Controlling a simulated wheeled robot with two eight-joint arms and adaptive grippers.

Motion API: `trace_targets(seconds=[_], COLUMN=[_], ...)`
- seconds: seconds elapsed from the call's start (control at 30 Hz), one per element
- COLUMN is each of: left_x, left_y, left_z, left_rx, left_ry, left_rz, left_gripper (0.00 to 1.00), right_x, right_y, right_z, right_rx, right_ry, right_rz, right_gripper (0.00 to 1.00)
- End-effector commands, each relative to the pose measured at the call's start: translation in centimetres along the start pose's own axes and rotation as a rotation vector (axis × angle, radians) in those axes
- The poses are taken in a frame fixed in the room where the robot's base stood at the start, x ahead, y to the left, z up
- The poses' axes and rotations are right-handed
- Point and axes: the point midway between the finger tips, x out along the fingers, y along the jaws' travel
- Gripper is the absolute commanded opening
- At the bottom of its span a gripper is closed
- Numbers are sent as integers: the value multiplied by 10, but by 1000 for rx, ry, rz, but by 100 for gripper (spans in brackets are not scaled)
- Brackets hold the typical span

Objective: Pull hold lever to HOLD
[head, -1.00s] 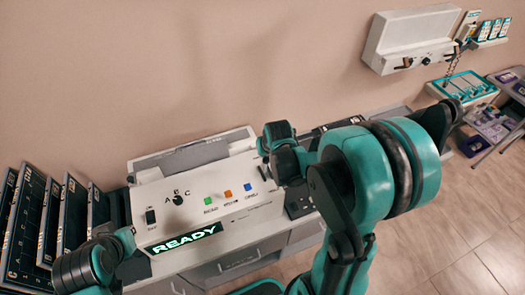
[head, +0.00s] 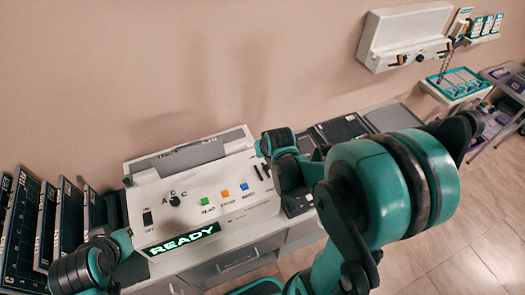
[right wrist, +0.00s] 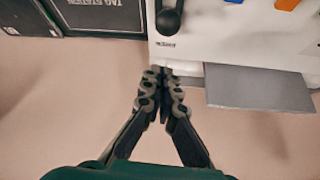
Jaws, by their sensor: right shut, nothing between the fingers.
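The white console (head: 215,220) stands against the wall with a lit READY sign. In the right wrist view a black lever with a rounded knob (right wrist: 169,18) stands on the console (right wrist: 205,45), above a small unreadable label. My right gripper (right wrist: 165,75) is shut and empty. Its fingertips are close to the console edge, below the lever in that picture and apart from the knob. In the head view my right arm hides the right gripper, and the lever is too small to make out clearly. My left arm is at the lower left; its gripper is not visible.
The console has green (head: 208,201), orange (head: 226,196) and blue (head: 244,187) buttons and an A-B-C knob (head: 174,201). A dark tag station panel (right wrist: 100,15) adjoins it. A grey plate (right wrist: 258,88) juts from the console edge. Dark racks (head: 25,225) stand left.

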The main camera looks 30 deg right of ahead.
Motion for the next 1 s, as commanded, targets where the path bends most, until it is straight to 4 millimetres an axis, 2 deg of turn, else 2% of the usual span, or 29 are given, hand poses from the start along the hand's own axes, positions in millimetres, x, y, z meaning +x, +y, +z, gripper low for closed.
trace_targets(seconds=[0.23, 0.43, 0.7, 0.9, 1.0], left_x=[-2, -11, -20, -26, -27], left_y=[0, 0, 0, 0, 0], left_z=[-2, -8, -14, -18, -19], left_rx=[0, 0, 0, 0, 0], left_ry=[0, 0, 0, 0, 0], left_rz=[0, 0, 0, 0, 0], left_gripper=[0, 0, 0, 0, 0], right_x=[-1, -6, -62, -88, -94], right_y=[-1, -3, 0, 1, 1], right_z=[-8, -38, -17, -9, -6], right_rx=[0, -1, 0, 0, 0], right_ry=[0, 0, 0, 0, 0], right_rz=[0, 0, 0, -1, -1], right_gripper=[0, 0, 0, 0, 0])
